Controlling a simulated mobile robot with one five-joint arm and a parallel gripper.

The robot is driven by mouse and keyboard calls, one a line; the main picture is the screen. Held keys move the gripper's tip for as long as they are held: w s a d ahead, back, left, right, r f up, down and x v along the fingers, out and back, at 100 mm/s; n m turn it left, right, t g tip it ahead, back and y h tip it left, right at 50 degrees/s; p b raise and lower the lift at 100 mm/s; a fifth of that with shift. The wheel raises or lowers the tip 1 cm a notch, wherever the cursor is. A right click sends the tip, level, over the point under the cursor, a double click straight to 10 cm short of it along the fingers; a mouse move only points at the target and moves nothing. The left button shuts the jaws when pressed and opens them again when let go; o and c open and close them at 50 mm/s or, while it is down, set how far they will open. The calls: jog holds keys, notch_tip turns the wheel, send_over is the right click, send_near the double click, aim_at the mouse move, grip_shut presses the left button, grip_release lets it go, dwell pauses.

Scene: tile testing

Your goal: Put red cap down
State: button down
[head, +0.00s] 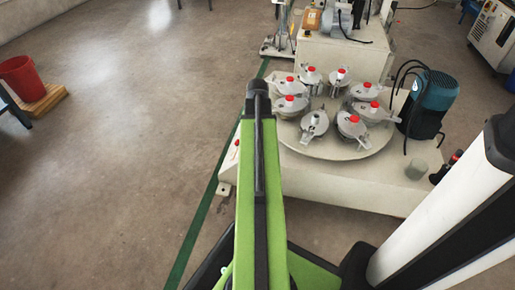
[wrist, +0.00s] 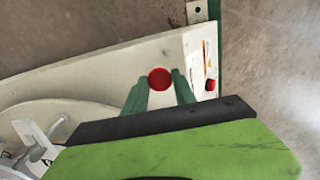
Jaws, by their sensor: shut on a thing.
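The red cap (wrist: 160,79) shows as a round red disc between my two green fingertips in the wrist view. My gripper (wrist: 160,87) is shut on it, with one finger on each side. Behind the cap is the pale top of the machine base (wrist: 95,75); the height of the cap above it cannot be told. In the head view my green arm reaches forward over the left edge of the machine base (head: 320,190), and the cap and fingertips are hidden.
A round turntable (head: 325,150) with several red-topped metal fixtures stands right of my arm. A teal motor (head: 431,97) is farther right. A red button (wrist: 210,85) sits on the base's edge.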

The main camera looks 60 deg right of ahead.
notch_tip(320, 180, down, 4)
jog(key=shift+r+b, duration=0.25)
jog(key=shift+b, duration=0.9)
jog(key=shift+r, duration=0.25)
jog(key=shift+f, duration=0.2)
jog(key=c, duration=1)
grip_release()
jog(key=shift+r, duration=0.1)
notch_tip(320, 180, up, 12)
jog(key=p, duration=1.2)
jog(key=shift+r, duration=0.1)
